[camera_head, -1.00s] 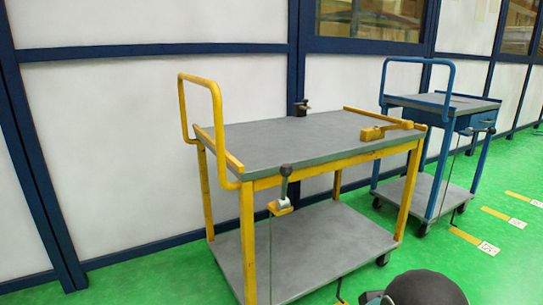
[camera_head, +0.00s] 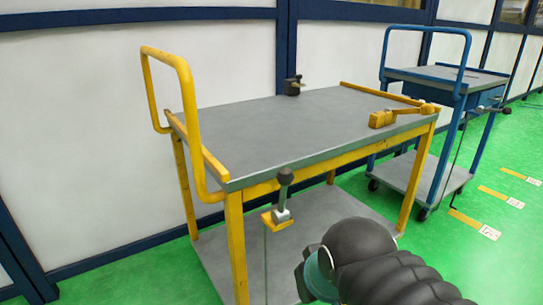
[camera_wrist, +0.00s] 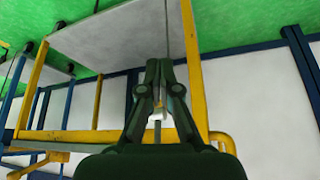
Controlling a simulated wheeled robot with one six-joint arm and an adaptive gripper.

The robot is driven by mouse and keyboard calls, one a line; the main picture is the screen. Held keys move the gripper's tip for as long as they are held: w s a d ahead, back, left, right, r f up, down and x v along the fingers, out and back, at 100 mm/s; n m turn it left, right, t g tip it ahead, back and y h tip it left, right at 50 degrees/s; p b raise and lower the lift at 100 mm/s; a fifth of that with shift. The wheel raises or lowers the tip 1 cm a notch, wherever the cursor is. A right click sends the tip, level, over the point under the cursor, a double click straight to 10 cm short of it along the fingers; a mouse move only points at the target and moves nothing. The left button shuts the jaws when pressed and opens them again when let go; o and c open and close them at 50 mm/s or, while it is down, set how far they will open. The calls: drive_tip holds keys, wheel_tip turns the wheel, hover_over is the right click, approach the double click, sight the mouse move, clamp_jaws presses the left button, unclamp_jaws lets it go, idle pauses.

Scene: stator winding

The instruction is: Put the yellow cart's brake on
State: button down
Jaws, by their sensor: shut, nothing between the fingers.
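The yellow cart (camera_head: 235,245) has a grey top (camera_head: 290,130) and a push handle at its left end. Its brake lever (camera_head: 284,190), with a black knob, stands nearly upright on a yellow bracket (camera_head: 277,218) on the cart's near side. A thin rod runs down from the bracket. In the wrist view, which looks upside down, my gripper (camera_wrist: 158,66) is shut and empty. The yellow cart's leg (camera_wrist: 194,70) and handle show behind it. A small pale and yellow part, probably the lever's bracket (camera_wrist: 158,114), shows between the finger linkages. Whether the fingers touch it I cannot tell.
A blue cart (camera_head: 445,120) with its own lever stands behind, to the right. A yellow tool (camera_head: 398,117) and a small black part (camera_head: 292,86) are at the yellow cart's top. A white wall with blue frames (camera_head: 90,170) is behind. Green floor (camera_head: 480,265) is open at right.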

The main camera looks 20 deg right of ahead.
sight(284, 171)
drive_tip(key=w+a+r+n+g+p, duration=0.1)
drive_tip(key=w+r+n+g+p, duration=0.1)
drive_tip(key=w+r, duration=1)
drive_tip(key=w+a+r+n+g+p, duration=0.1)
drive_tip(key=w+r+n+g+p, duration=0.1)
drive_tip(key=w+r, duration=1)
drive_tip(key=shift+w+a+r+n+g+h, duration=0.35)
drive_tip(key=shift+w+n+g+h, duration=0.05)
drive_tip(key=shift+w+n+g, duration=0.55)
drive_tip(key=shift+s, duration=0.1)
drive_tip(key=f, duration=0.3)
drive_tip(key=f+b, duration=0.1)
drive_tip(key=f, duration=0.6)
drive_tip(key=shift+s+d+b, duration=0.1)
drive_tip(key=shift+d+b, duration=0.2)
drive_tip(key=shift+b, duration=0.1)
drive_tip(key=shift+s+d+f, duration=0.2)
drive_tip(key=shift+s+d, duration=0.3)
drive_tip(key=shift+s, duration=0.35)
drive_tip(key=shift+s+d+f, duration=0.2)
drive_tip(key=shift+s+d, duration=0.25)
drive_tip(key=shift+s, duration=0.4)
drive_tip(key=shift+s+b, duration=0.1)
drive_tip(key=shift+b, duration=0.3)
